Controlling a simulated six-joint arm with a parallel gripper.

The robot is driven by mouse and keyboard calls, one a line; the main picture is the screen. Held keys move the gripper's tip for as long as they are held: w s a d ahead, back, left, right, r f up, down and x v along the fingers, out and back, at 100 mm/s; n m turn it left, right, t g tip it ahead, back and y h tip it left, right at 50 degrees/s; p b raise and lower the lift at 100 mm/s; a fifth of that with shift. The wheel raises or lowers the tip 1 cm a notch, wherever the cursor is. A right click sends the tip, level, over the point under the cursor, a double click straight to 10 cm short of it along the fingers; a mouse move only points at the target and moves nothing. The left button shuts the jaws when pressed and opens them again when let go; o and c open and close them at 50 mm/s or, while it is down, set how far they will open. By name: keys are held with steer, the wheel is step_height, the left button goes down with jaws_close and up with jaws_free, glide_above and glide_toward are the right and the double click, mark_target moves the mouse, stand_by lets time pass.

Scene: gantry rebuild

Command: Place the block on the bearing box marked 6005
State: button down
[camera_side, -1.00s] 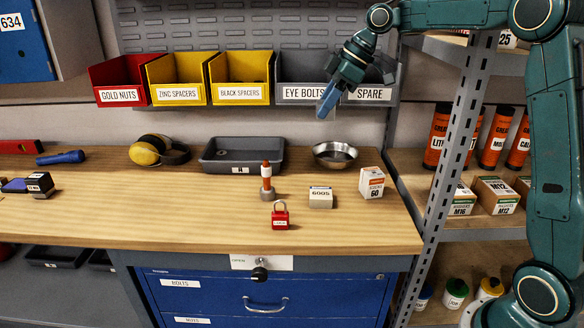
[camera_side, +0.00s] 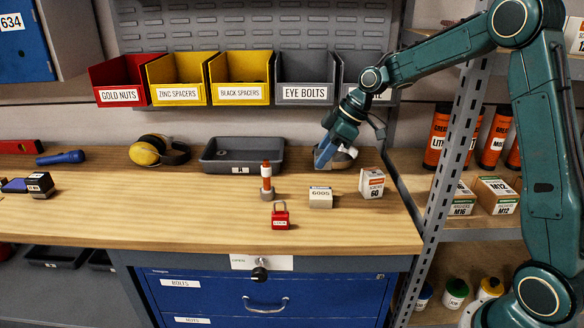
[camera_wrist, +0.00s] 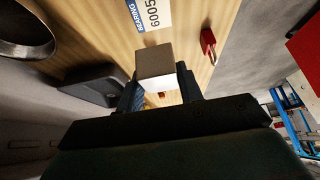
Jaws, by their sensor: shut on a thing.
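The bearing box marked 6005 (camera_side: 321,198) sits on the wooden bench, between the orange-and-white cylinder (camera_side: 267,182) and the screws box (camera_side: 372,183). Its 6005 label also shows at the top of the wrist view (camera_wrist: 150,14). My gripper (camera_side: 323,160) is above the bench, behind and above the bearing box and in front of the metal bowl (camera_side: 347,160). In the wrist view my gripper (camera_wrist: 160,82) is shut on a plain block (camera_wrist: 157,62) with a grey-brown face and a white face. The side view does not show the block clearly. The bearing box's top looks bare.
A red padlock (camera_side: 280,217) stands in front of the bearing box, to its left. A dark tray (camera_side: 241,156) and yellow ear defenders (camera_side: 158,150) lie toward the back. The bench front right of the padlock is clear.

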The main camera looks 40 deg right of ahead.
steer(key=shift+f, duration=1.6)
steer(key=shift+f, duration=2.15)
steer(key=shift+f, duration=0.1)
steer(key=c, duration=0.9)
jaws_free()
steer(key=shift+f, duration=0.1)
